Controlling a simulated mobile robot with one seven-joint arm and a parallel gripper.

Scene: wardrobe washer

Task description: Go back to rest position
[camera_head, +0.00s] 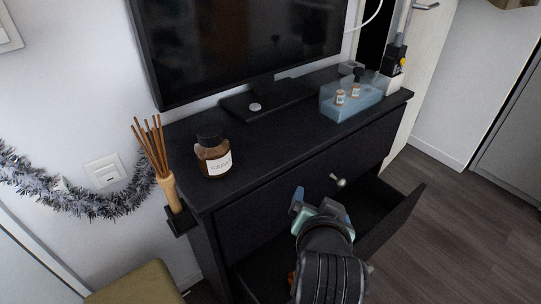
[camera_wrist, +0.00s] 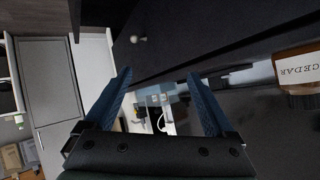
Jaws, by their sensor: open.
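My gripper (camera_head: 318,203) is in front of the black dresser (camera_head: 265,210), close to the upper drawer front. Its two blue fingers are apart and nothing is between them; the wrist view also shows the empty fingers (camera_wrist: 159,76). The dresser's lower drawer (camera_head: 405,214) is pulled out, to the right of and partly behind my gripper. Part of that drawer is hidden by my arm. The upper drawer is shut, with a round metal knob (camera_head: 337,180) just right of my gripper.
On the dresser top stand a brown labelled jar (camera_head: 212,157), a television (camera_head: 250,45) and a translucent blue box (camera_head: 351,98) with small bottles. A reed diffuser (camera_head: 167,180) is at the left corner. A yellowish seat (camera_head: 135,284) is at lower left. Floor (camera_head: 455,215) to the right is clear.

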